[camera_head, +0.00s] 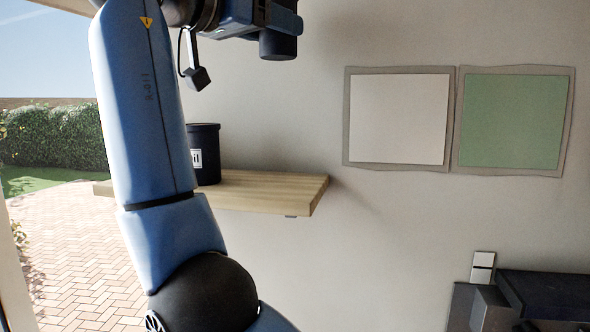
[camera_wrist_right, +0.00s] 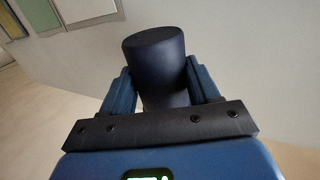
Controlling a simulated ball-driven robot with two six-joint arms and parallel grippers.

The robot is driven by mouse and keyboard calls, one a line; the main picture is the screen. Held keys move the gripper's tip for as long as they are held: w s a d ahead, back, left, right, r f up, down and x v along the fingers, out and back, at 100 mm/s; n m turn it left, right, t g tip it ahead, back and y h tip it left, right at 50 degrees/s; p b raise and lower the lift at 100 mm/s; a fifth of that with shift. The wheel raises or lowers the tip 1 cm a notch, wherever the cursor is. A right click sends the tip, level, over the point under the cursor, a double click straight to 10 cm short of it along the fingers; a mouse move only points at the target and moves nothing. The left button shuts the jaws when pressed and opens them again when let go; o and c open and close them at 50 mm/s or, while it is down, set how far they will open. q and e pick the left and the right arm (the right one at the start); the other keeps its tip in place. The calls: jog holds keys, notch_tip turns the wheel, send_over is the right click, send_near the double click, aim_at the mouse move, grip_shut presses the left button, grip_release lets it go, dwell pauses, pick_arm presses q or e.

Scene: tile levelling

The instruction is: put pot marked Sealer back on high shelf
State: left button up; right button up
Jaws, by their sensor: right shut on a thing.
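My right gripper (camera_head: 245,20) is at the top of the head view, above the level of the wooden shelf (camera_head: 270,188). It is shut on a dark cylindrical pot (camera_head: 279,44), whose lower part shows at the top edge. In the right wrist view the pot (camera_wrist_right: 158,65) sits between the two blue fingers of the gripper (camera_wrist_right: 160,85). No marking shows on the held pot, so I cannot read its name. It is clear of the shelf in the picture. My left gripper is not in view.
Another black pot (camera_head: 206,150) stands on the shelf, its white label ending in "il", partly hidden by my blue arm. The shelf's right part is bare. Two framed panels, white (camera_head: 400,118) and green (camera_head: 511,120), are on the wall. Dark box-like objects (camera_head: 540,292) are at lower right.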

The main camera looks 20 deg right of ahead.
jog(key=f, duration=0.4)
jog(key=a+f, duration=0.1)
jog(key=f, duration=0.4)
jog(key=s+a+f, duration=0.1)
jog(key=f, duration=0.4)
jog(key=shift+f, duration=0.2)
jog(key=shift+s+a+f+p, duration=0.2)
jog(key=shift+a+f+p, duration=0.1)
jog(key=shift+f, duration=0.05)
jog(key=f, duration=0.3)
jog(key=shift+w+d+f+p, duration=0.1)
jog(key=shift+w+d+p, duration=0.1)
jog(key=shift+d+p, duration=0.1)
jog(key=shift+f, duration=0.4)
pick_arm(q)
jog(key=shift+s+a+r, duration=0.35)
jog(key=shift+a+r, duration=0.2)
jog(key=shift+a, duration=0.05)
pick_arm(e)
jog(key=shift+s+a, duration=0.1)
jog(key=shift+a, duration=0.05)
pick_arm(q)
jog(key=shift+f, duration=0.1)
pick_arm(e)
jog(key=shift+f, duration=0.1)
